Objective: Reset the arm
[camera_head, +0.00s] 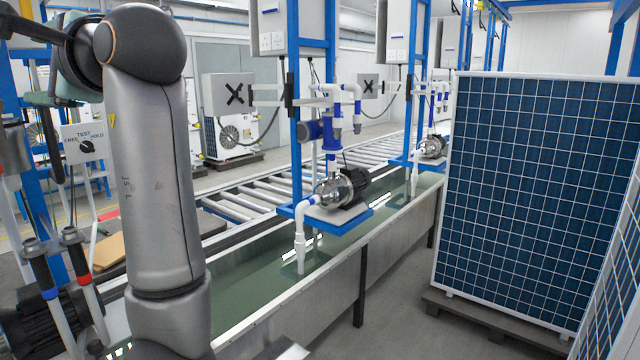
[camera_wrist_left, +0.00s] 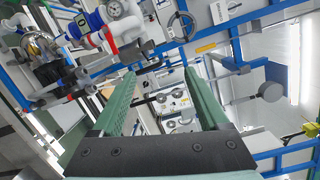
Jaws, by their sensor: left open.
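My left arm (camera_head: 150,190) rises large and grey across the left of the head view. Its upper joint is bent, and the forearm runs back toward the left edge. In the left wrist view my left gripper (camera_wrist_left: 159,74) shows two green fingers, apart, with nothing held between them. Beyond the fingers are pump-station parts, seen tilted. In the head view the gripper is only partly seen behind the arm at the upper left. My right gripper is in neither view.
A pump (camera_head: 342,188) stands on a blue platform over a long water trough (camera_head: 335,300). A selector panel (camera_head: 84,146) and hoses are close at the left. A solar panel (camera_head: 535,190) on a pallet stands at the right. Grey floor (camera_head: 410,310) lies free between.

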